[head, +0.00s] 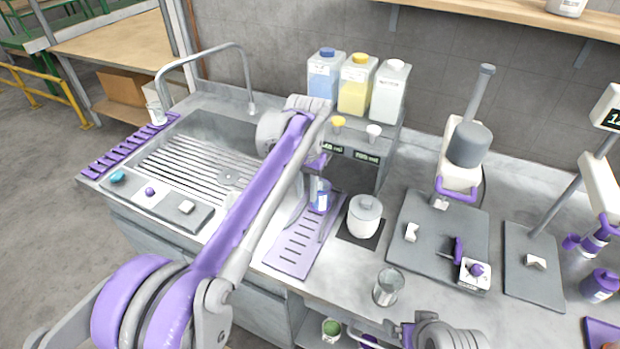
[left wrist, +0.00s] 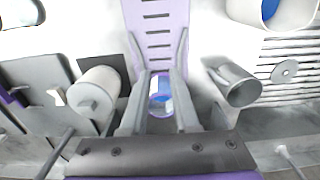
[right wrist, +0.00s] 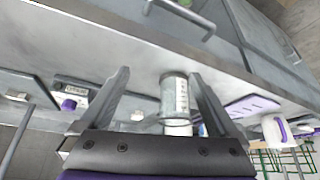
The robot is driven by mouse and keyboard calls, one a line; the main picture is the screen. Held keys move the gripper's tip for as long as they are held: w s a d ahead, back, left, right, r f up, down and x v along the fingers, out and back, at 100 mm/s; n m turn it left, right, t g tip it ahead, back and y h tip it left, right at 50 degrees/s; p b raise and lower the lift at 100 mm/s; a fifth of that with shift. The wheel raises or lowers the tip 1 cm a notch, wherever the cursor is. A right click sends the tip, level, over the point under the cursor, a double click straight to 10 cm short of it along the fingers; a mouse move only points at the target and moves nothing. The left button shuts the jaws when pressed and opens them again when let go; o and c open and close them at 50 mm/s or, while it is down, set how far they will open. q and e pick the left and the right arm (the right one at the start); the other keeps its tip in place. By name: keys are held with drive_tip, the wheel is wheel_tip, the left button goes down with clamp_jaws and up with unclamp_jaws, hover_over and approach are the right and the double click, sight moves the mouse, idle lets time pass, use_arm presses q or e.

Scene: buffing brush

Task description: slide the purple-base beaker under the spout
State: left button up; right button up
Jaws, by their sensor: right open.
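A small beaker (head: 320,196) with a blue-purple body and white label stands at the back end of the purple slotted tray (head: 292,245), in front of the dispenser. My left gripper (head: 317,207) comes down over it. In the left wrist view its fingers lie close against both sides of the beaker (left wrist: 160,98). The dispenser's left bay, with a display (head: 332,147), is behind; my left arm partly hides it, and the spout is not clear. My right gripper (right wrist: 161,73) is open and low at the counter's front. A clear graduated beaker (right wrist: 175,95) appears beyond and between its fingers.
A white lidded jar (head: 365,215) on a dark mat stands close right of the tray. The clear beaker (head: 388,287) is near the counter's front edge. The sink (head: 190,165) lies left, grey boards (head: 437,240) right. Three bottles (head: 357,90) top the dispenser.

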use_arm(q)
drive_tip(key=shift+o, duration=0.4)
drive_tip(key=s+a+r+n+t, duration=0.1)
drive_tip(key=s+a, duration=0.3)
drive_tip(key=s, duration=0.3)
drive_tip(key=shift+a, duration=0.25)
drive_tip(key=s+a+f+n+t, duration=0.1)
drive_tip(key=s+f, duration=0.4)
drive_tip(key=s, duration=0.5)
drive_tip(key=s+a+f+n+t, duration=0.2)
drive_tip(key=s+a, duration=0.4)
drive_tip(key=s, duration=0.4)
wheel_tip(320, 180, down, 3)
drive_tip(key=shift+s+a+r+t, duration=0.2)
drive_tip(key=shift+s+t, duration=0.15)
drive_tip(key=shift+t, duration=0.45)
